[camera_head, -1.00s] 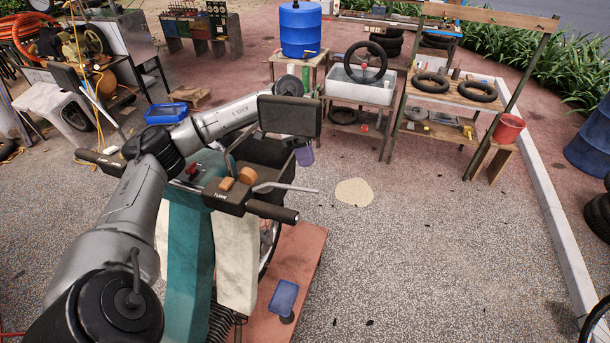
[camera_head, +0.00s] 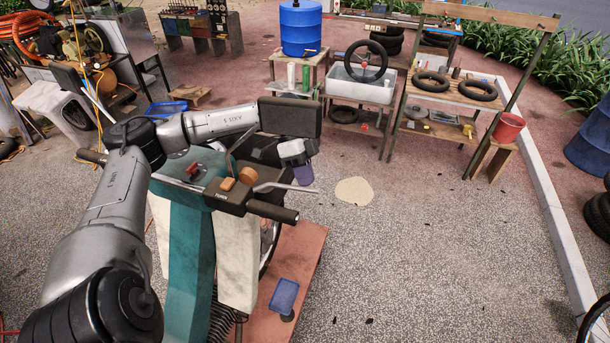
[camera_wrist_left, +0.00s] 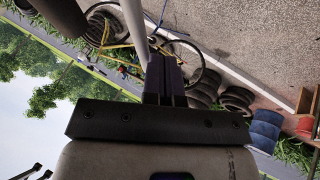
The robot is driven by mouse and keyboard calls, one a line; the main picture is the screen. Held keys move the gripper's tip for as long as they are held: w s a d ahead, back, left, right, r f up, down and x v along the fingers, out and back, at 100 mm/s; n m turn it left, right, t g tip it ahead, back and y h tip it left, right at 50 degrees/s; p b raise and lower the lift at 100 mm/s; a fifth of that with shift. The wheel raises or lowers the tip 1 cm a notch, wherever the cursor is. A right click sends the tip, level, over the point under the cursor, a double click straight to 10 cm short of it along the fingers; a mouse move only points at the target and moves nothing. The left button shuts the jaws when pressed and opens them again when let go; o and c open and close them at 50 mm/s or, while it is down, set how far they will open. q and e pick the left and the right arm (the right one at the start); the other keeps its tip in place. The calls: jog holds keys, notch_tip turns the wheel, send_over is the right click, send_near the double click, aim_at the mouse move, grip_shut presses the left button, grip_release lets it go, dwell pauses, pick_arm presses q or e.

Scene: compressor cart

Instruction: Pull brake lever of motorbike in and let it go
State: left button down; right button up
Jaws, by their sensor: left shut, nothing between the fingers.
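The motorbike (camera_head: 187,240), with teal and cream bodywork, stands with its handlebar across the middle of the head view. The silver brake lever (camera_head: 278,186) sticks out to the right, apart from the black handle grip (camera_head: 272,211). My left gripper (camera_head: 304,178) is shut and empty, with dark purple fingers pointing down just beyond the lever's outer end. Whether it touches the lever I cannot tell. In the left wrist view, the shut fingers (camera_wrist_left: 164,75) are beside a grey bar (camera_wrist_left: 134,22) that looks like the lever. My right gripper is not in view.
A black mirror (camera_head: 290,117) partly covers my left wrist. Workbenches with tyres (camera_head: 430,82) and a blue barrel (camera_head: 301,28) stand behind.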

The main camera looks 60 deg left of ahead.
pick_arm(q)
jog(key=shift+s+d+r+m+g+p, duration=0.2)
jog(key=shift+d+m+p, duration=0.25)
jog(key=shift+p, duration=0.45)
jog(key=shift+s+d+r+m+g+p, duration=0.15)
jog(key=shift+d+m+p, duration=0.25)
jog(key=shift+p, duration=0.45)
jog(key=shift+d+f+m+g+p, duration=0.1)
jog(key=shift+d+m+g+p, duration=0.15)
jog(key=shift+d+p, duration=0.05)
jog(key=shift+s+d+f+m, duration=0.1)
jog(key=shift+d+f+m, duration=0.05)
jog(key=shift+d+m, duration=0.15)
